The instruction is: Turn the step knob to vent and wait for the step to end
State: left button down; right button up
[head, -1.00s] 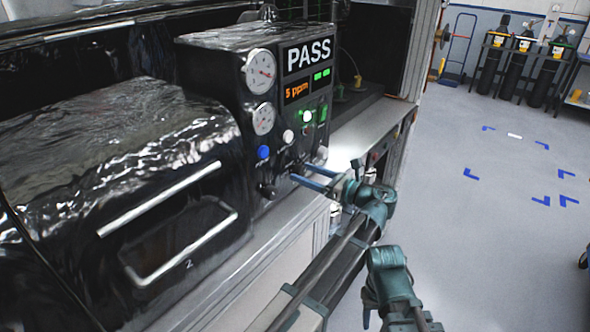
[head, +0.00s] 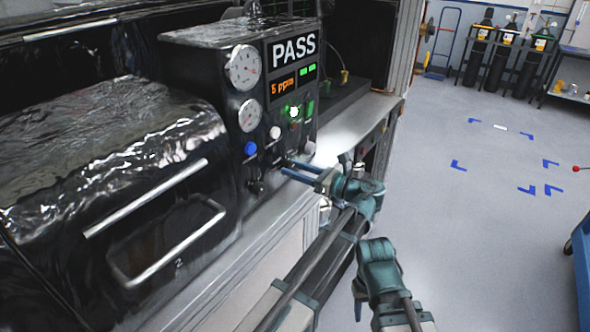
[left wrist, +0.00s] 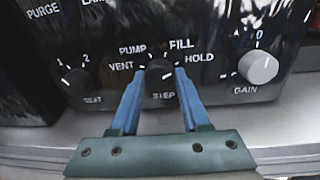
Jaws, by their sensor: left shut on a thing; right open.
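The black step knob (left wrist: 160,72) sits low on the dark panel in the left wrist view, with PUMP, VENT, FILL and HOLD printed around it. Its pointer is too small to read surely. My left gripper (left wrist: 157,78) has its two blue fingers on either side of the knob and is shut on it. In the head view my left gripper (head: 285,169) reaches the panel's lower right, and its fingers mostly hide the knob. My right gripper (head: 357,304) is open and empty, low in the head view, away from the panel.
The black seat knob (left wrist: 76,82) and grey gain knob (left wrist: 258,67) flank the step knob. The display (head: 293,48) reads PASS, above an orange 5 ppm readout (head: 283,87). A handled chamber door (head: 165,245) lies left; the floor right is open.

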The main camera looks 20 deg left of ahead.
pick_arm(q)
jog(key=n+p, duration=0.1)
jog(key=n, duration=0.5)
jog(key=shift+r+h, duration=0.1)
jog(key=shift+h, duration=0.2)
jog(key=n, duration=0.3)
jog(key=shift+s+n, duration=0.1)
jog(key=shift+n, duration=0.3)
jog(key=n, duration=0.3)
jog(key=shift+t+h, duration=0.3)
jog(key=n, duration=0.6)
jog(key=shift+s+t, duration=0.1)
jog(key=shift+t, duration=0.2)
jog(key=n, duration=0.6)
jog(key=shift+t, duration=0.3)
jog(key=shift+n, duration=0.3)
jog(key=shift+c, duration=1.9)
grip_release()
